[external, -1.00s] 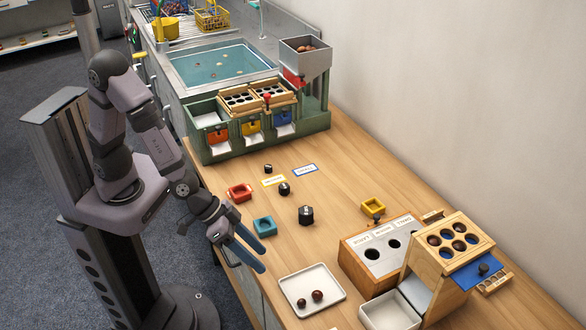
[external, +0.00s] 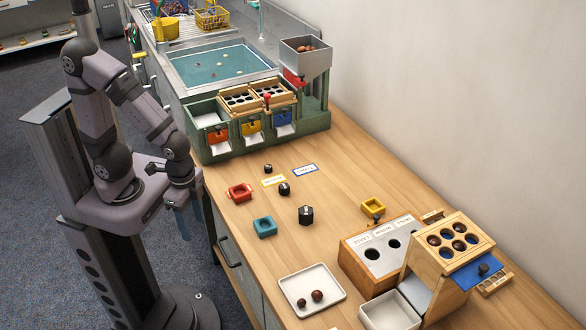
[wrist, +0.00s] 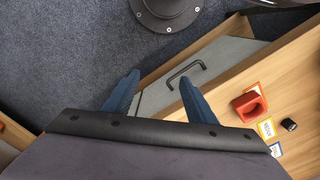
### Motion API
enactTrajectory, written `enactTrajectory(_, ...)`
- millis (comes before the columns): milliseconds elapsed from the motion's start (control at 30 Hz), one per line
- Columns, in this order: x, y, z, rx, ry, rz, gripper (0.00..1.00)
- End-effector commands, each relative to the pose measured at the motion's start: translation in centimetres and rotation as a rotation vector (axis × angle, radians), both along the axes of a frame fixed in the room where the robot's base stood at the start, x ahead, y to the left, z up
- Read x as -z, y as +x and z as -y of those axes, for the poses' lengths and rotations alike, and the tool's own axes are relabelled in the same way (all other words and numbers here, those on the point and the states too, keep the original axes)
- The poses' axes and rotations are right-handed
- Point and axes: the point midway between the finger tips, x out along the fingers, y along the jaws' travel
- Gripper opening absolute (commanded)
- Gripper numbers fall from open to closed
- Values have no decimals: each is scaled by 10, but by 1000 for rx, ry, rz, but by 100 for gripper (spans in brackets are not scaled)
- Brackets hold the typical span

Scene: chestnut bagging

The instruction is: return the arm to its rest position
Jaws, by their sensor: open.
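My gripper (external: 184,222) hangs fingers-down just off the left edge of the wooden counter (external: 345,175), close to my own column. In the wrist view my gripper (wrist: 160,92) shows two blue fingers spread well apart. Nothing is between them; a grey drawer front and the floor lie beyond. My arm is folded back beside its base.
On the counter near the edge are a red holder (external: 239,193), a teal holder (external: 265,227) and a white tray (external: 311,290) with two chestnuts. A green sorting station (external: 225,153) stands behind. A drawer handle (wrist: 185,74) juts from the cabinet. Blue carpet (external: 40,230) is clear at left.

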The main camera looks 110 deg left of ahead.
Motion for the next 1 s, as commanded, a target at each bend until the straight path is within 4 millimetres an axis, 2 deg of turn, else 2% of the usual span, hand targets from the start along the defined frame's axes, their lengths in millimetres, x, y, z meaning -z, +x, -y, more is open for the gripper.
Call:
enactTrajectory(167,-12,0,0,0,-1,1,51)
enactTrajectory(267,-28,1,0,0,-1,1,51)
enactTrajectory(600,-108,1,0,-2,-1,2,51)
enactTrajectory(700,-127,1,0,-2,-1,2,51)
enactTrajectory(833,-140,1,0,-3,-1,1,51)
enactTrajectory(1000,-141,0,0,-3,-1,1,51)
